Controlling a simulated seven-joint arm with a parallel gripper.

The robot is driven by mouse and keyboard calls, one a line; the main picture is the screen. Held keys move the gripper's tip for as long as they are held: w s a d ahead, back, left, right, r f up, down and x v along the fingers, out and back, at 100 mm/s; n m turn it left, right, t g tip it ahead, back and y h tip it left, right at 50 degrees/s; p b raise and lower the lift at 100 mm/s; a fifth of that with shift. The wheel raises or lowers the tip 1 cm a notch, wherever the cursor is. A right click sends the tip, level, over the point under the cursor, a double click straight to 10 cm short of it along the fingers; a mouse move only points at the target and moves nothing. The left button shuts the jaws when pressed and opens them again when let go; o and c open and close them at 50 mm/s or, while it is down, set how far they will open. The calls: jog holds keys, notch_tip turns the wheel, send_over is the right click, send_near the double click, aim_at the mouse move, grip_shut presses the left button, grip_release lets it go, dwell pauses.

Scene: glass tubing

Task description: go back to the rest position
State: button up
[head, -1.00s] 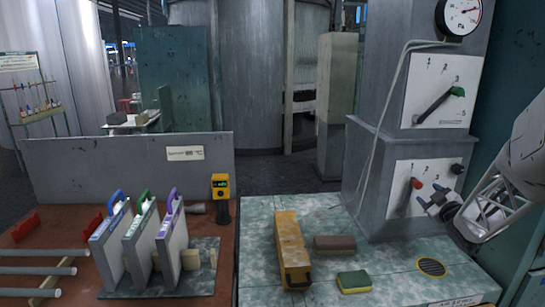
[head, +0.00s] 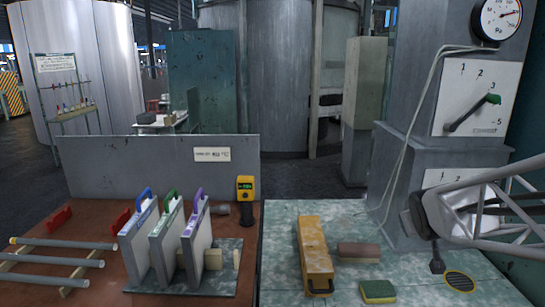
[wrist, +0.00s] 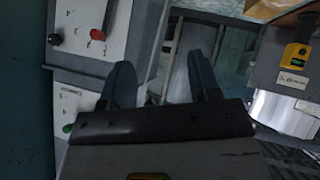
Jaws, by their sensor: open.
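My gripper (wrist: 164,78) is open in the wrist view, its two dark fingers apart with nothing between them. In the head view my arm reaches in from the right, and the dark gripper end is in front of the grey column (head: 385,190). It covers most of the column's lower white panel (head: 440,178). The wrist view shows a panel with a red knob (wrist: 97,34) and a dark knob to the left of the fingers. The upper panel's lever with a green tip (head: 492,99) is clear of my gripper.
Upright panels with coloured handles (head: 163,240) and glass tubes (head: 60,262) are on the left bench. A yellow device (head: 245,187) stands behind.

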jog(key=s+a+f+g+y, duration=0.1)
jog(key=s+a+g, duration=0.2)
jog(key=s+a, duration=0.5)
jog(key=s+a+f+m+g+y, duration=0.1)
jog(key=s+a+g, duration=0.3)
jog(key=s+a, duration=0.4)
jog(key=s+y, duration=0.1)
jog(key=s, duration=0.6)
jog(key=shift+s+a+f, duration=0.15)
jog(key=shift+s+f, duration=0.25)
